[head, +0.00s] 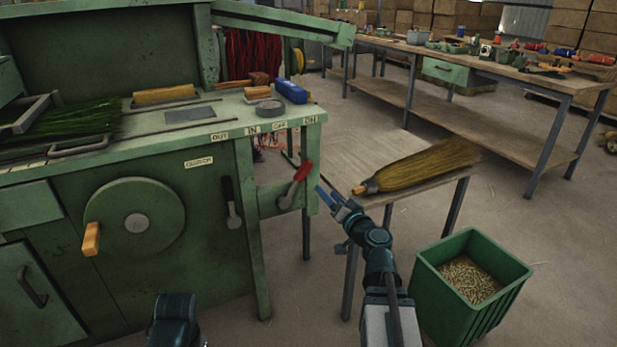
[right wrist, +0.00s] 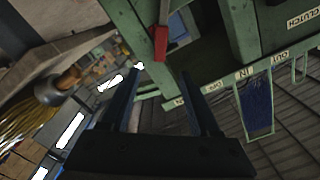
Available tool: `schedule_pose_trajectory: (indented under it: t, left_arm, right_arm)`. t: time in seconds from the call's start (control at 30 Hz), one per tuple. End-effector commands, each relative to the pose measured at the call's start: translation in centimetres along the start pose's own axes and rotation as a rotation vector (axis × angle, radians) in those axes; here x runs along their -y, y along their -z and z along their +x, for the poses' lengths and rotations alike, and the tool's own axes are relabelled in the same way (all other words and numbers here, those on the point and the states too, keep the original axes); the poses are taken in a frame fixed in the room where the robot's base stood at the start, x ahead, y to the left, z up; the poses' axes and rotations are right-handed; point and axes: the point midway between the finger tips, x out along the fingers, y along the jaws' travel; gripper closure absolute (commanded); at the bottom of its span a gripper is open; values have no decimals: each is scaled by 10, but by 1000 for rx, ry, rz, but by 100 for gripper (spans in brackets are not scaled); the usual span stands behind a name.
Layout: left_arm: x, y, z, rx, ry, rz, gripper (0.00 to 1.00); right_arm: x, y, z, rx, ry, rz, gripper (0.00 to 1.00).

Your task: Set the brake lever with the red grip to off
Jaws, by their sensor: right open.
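The brake lever has a red grip (head: 302,171) and sits on the front of the green machine at its right end. It leans up and to the right, with the grip below the ON label (head: 308,120). The OFF label (head: 279,126) is to the left of that. My right gripper (head: 323,190) is open and empty, just right of the red grip and apart from it. In the right wrist view the red grip (right wrist: 160,44) shows ahead, between the lines of the open fingers (right wrist: 160,68). My left gripper is not in view.
A broom (head: 423,165) lies on a small table (head: 400,189) right of my right gripper. A green bin (head: 440,300) stands on the floor in front.

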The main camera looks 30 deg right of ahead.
Motion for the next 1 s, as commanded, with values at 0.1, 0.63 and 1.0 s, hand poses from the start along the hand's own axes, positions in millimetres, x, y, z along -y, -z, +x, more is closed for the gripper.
schedule_pose_trajectory:
  t: [0.1, 0.63, 1.0]
  left_arm:
    - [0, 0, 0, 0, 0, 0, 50]
    - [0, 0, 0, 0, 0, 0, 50]
    - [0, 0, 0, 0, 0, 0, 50]
  right_arm:
    - [0, 0, 21, 2, 2, 0, 38]
    - [0, 0, 118, 2, 2, 0, 38]
    - [1, -1, 133, 2, 1, 0, 38]
